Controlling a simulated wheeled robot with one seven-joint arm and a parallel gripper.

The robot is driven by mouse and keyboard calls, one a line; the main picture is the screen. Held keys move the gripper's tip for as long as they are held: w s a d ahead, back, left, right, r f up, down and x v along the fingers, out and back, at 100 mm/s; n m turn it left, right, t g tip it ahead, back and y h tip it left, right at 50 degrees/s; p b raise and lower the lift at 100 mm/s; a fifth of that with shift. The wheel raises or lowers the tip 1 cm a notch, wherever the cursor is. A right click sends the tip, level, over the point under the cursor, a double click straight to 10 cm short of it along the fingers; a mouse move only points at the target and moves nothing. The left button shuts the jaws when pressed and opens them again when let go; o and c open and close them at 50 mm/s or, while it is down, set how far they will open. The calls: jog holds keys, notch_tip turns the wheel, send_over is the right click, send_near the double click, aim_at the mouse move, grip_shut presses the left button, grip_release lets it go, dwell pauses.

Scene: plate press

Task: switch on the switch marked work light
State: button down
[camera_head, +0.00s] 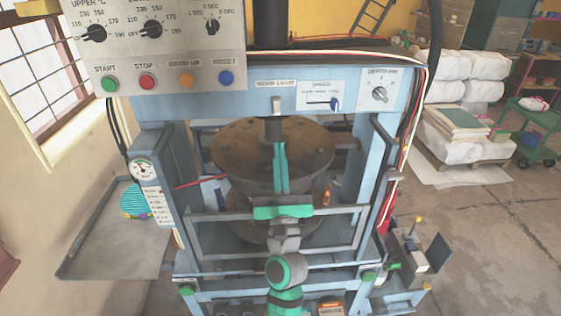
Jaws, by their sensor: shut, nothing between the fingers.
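The work light switch (276,103) is a small pale lever on the blue crossbeam of the press, under the label marked work light (276,84). I cannot tell from the lever whether it is on or off. My gripper (280,147) is green, with its fingers shut together and pointing up in the picture. The fingertips show below the switch and apart from it, in front of the round brown press plate (235,142). Nothing shows between the fingers.
Right of the switch are a speed slider (335,104) and a daylight-style dial (379,94). A control box with coloured buttons (147,82) hangs at upper left. A grey guard frame (345,212) surrounds my wrist. A side tray (110,245) stands at left.

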aim_at(277, 108)
jog(key=x, duration=0.6)
jog(key=shift+w+a, duration=0.15)
jog(key=shift+w, duration=0.15)
jog(key=shift+w+r, duration=0.1)
